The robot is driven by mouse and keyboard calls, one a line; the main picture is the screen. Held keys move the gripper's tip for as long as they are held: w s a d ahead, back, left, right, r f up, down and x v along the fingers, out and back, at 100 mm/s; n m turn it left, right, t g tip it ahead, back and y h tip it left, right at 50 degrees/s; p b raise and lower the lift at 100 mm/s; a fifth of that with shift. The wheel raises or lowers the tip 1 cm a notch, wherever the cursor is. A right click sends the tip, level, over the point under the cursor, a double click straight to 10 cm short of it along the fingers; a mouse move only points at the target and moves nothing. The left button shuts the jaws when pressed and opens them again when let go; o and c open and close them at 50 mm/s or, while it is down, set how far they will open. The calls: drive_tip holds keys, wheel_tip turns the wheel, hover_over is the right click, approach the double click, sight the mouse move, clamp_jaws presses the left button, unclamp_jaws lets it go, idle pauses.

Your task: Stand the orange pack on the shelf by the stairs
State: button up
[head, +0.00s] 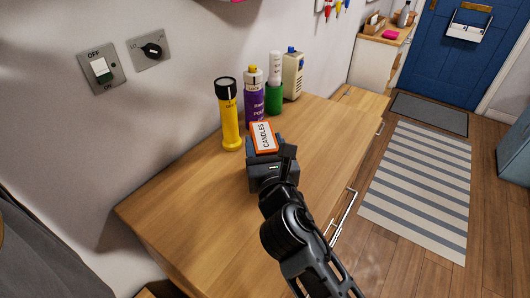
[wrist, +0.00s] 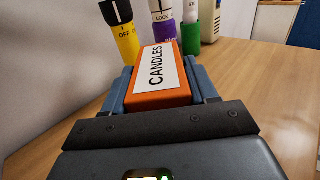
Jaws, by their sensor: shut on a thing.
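The orange pack (head: 264,138) has a white label reading CANDLES. It is between the jaws of my gripper (head: 265,153), over or on the wooden top in the head view. In the wrist view the orange pack (wrist: 157,78) lies between the two blue-grey fingers of my gripper (wrist: 160,92), label facing the camera. My gripper is shut on it. Its lower side is hidden, so I cannot tell whether it touches the wood. The pack is just in front of a yellow torch (head: 229,115) and a purple can (head: 254,95).
The wooden top (head: 190,200) is clear to the left and right of my gripper. A green-and-white bottle (head: 274,85) and a cream container (head: 292,75) stand behind. Wall switches (head: 103,70) are at left. A striped rug (head: 420,185) and blue door (head: 460,60) lie to the right.

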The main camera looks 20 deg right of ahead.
drive_tip(key=shift+f, duration=0.65)
drive_tip(key=shift+f, duration=0.15)
drive_tip(key=o, duration=1.2)
drive_tip(key=shift+o, duration=0.2)
